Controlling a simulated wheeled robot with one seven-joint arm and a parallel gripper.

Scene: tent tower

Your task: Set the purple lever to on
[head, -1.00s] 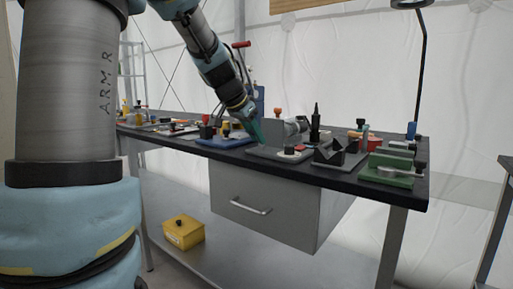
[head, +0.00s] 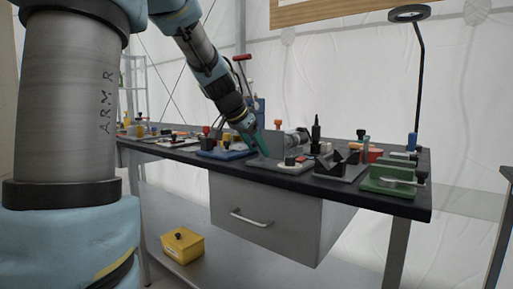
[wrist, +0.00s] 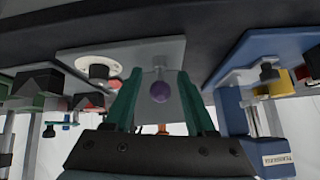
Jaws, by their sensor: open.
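The purple lever shows in the wrist view as a round purple knob (wrist: 160,91) on a short pale stem, on a grey plate (wrist: 105,53). My gripper (wrist: 156,78) is open, with its teal fingers on either side of the knob. I cannot tell whether they touch it. In the head view my gripper (head: 259,145) reaches down to the grey plate (head: 260,161) near the bench's front edge. The purple knob cannot be made out there. The lever's on or off marking cannot be read.
A blue fixture (head: 226,154) stands left of the grey plate, with a black block (head: 340,158) and a green fixture (head: 393,176) to the right. A white disc (wrist: 98,67) is on the same plate. The dark benchtop (head: 300,180) is crowded; its front strip is clear.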

